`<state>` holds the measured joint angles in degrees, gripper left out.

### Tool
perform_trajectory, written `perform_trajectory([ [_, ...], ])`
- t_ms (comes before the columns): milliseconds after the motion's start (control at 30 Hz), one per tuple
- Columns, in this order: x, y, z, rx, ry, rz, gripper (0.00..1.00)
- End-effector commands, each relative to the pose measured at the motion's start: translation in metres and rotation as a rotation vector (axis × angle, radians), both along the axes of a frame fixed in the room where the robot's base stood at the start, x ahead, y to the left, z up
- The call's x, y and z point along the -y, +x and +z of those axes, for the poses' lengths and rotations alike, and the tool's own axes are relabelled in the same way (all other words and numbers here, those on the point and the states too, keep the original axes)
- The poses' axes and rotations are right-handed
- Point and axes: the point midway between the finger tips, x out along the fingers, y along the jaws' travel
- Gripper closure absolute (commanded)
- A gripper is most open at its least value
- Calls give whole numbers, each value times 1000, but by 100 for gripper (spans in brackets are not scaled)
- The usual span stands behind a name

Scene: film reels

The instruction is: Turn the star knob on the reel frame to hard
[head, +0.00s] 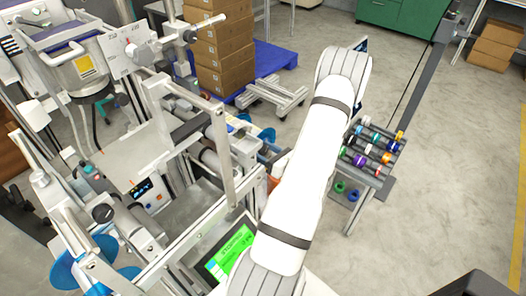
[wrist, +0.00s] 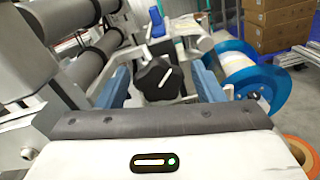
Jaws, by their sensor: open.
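The star knob (wrist: 158,79) is black with several lobes and a white pointer line, and it shows in the middle of the wrist view. It sits on the reel frame (wrist: 66,75), a light metal structure with dark rollers. My gripper (wrist: 160,88) is open, with one blue-grey finger on each side of the knob and visible space between the fingers and its lobes. The white line slants up to the right. No scale marks can be read beside it. In the head view, my white arm hides the knob and my gripper.
Blue-rimmed reels (wrist: 250,88) stand right of the knob. An orange ring (wrist: 300,150) lies at the lower right. In the head view, a green-lit screen (head: 231,252) is close to my arm, and a rack of coloured rolls (head: 372,148) stands at its right. Open floor lies farther right.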

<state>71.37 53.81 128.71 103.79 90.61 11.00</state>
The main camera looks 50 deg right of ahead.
Motion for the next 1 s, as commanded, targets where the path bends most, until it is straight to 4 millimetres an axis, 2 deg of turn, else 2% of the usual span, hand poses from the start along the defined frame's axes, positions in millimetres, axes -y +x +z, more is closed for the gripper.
perform_trajectory([
  [167,2,-13,-1,-1,0,-3,38],
  [400,5,-51,-1,0,-1,-5,38],
  [600,7,-73,0,0,0,-2,38],
  [1000,6,-77,0,0,0,1,38],
])
